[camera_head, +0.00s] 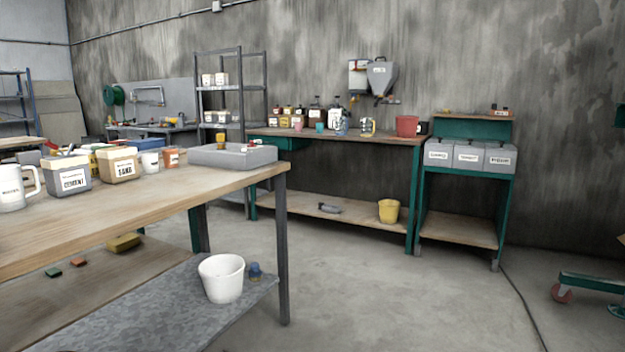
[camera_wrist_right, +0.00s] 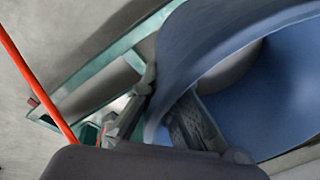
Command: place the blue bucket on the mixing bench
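The blue bucket (camera_wrist_right: 235,85) fills the right of the right wrist view, close to the camera. My right gripper (camera_wrist_right: 160,118) has one finger outside the bucket wall and the other inside, shut on the rim. The head view shows neither gripper and not the blue bucket. A wooden-topped bench (camera_head: 160,205) stands at the near left, and another wooden-topped bench (camera_head: 345,137) stands against the back wall. No label shows which is the mixing bench.
The near bench carries a cement box (camera_head: 72,175), a sand box (camera_head: 118,165), a mug and a grey tray (camera_head: 232,156). A white bucket (camera_head: 222,278) stands on its lower shelf. The back bench holds several bottles and a red bucket (camera_head: 407,126). Floor (camera_head: 400,300) is clear.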

